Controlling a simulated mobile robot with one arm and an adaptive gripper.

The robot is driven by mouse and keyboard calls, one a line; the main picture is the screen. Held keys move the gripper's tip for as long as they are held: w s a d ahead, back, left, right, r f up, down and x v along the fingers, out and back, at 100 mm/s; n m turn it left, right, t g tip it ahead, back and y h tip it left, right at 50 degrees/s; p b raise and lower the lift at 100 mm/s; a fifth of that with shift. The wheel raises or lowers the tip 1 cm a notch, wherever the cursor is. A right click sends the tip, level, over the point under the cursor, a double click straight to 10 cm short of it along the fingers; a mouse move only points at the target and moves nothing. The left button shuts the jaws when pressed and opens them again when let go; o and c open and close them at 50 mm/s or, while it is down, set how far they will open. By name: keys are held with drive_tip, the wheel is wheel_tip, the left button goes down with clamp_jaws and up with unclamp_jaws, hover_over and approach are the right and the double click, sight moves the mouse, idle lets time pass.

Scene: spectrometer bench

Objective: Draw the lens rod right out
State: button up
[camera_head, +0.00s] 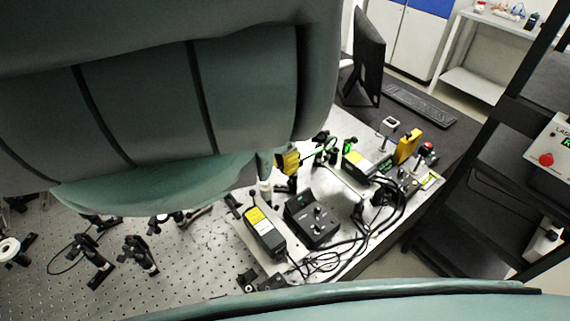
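No gripper fingers can be made out, and the space behind the large grey-green shapes close to the camera is hidden. A round lens-like part with a green tint (326,152) stands on the bench right of centre. Several dark post-mounted holders, including one at the lower left (140,255), stand on the perforated optical bench (195,290). I cannot tell which of these parts is the lens rod.
A black control box (312,218) and a black-and-yellow unit (264,232) sit mid-bench among loose cables (325,262). A yellow device (408,146), monitor (368,57) and keyboard (420,105) are farther back. A black rack (490,165) with a red-button box (552,150) stands right.

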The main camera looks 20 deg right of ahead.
clamp_jaws()
drive_tip(key=shift+w, duration=0.1)
idle(0.5)
drive_tip(key=shift+a, duration=0.1)
drive_tip(key=a+p, duration=0.1)
drive_tip(key=s+a+p, duration=0.1)
drive_tip(key=a+p, duration=0.1)
drive_tip(key=a, duration=0.1)
drive_tip(key=shift+s+f, duration=0.1)
drive_tip(key=shift+s, duration=0.15)
drive_tip(key=shift+c, duration=0.5)
unclamp_jaws()
drive_tip(key=shift+a, duration=0.1)
